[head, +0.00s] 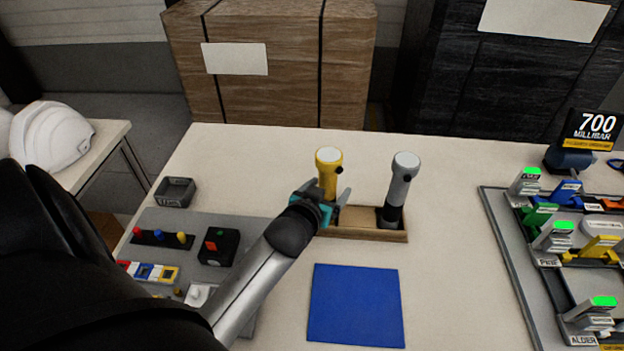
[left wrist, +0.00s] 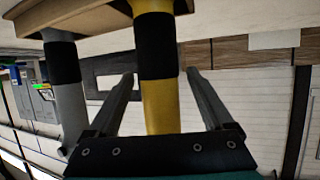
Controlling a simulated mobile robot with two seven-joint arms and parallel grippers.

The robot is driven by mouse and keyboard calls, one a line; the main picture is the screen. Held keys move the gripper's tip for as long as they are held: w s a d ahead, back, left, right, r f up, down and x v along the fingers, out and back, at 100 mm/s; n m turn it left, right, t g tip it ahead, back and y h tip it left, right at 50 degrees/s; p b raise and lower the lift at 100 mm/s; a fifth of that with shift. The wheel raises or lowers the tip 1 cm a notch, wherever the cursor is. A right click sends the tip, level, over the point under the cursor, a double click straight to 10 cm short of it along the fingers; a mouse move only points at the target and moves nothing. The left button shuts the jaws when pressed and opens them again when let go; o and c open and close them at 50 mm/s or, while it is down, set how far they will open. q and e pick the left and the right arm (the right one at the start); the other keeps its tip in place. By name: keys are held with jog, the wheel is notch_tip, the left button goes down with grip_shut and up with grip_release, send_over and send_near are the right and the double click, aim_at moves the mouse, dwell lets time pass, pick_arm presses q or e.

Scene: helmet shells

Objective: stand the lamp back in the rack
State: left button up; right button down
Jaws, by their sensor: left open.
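A wooden rack (head: 362,224) stands on the table and also shows at the top of the left wrist view (left wrist: 88,17). A yellow lamp (head: 328,160) stands upright at its left end, its lower part hidden by my gripper. A silver-grey lamp (head: 402,175) with a black band stands upright at its right end. My left gripper (head: 328,192) is open around the yellow lamp. In the left wrist view the yellow lamp (left wrist: 161,104) passes between the two spread fingers, and the grey lamp (left wrist: 69,95) is outside them. My right gripper is not in view.
A blue mat (head: 356,305) lies empty in front of the rack. A grey board with switches (head: 160,222) and a small dark tray (head: 175,191) are at left. A grey sorting tray (head: 508,260) with coloured parts is at right. Large wrapped boxes (head: 275,90) stand behind.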

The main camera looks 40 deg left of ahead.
pick_arm(q)
jog(key=p+v, duration=0.2)
jog(key=v, duration=1.1)
jog(key=shift+s+d, duration=0.1)
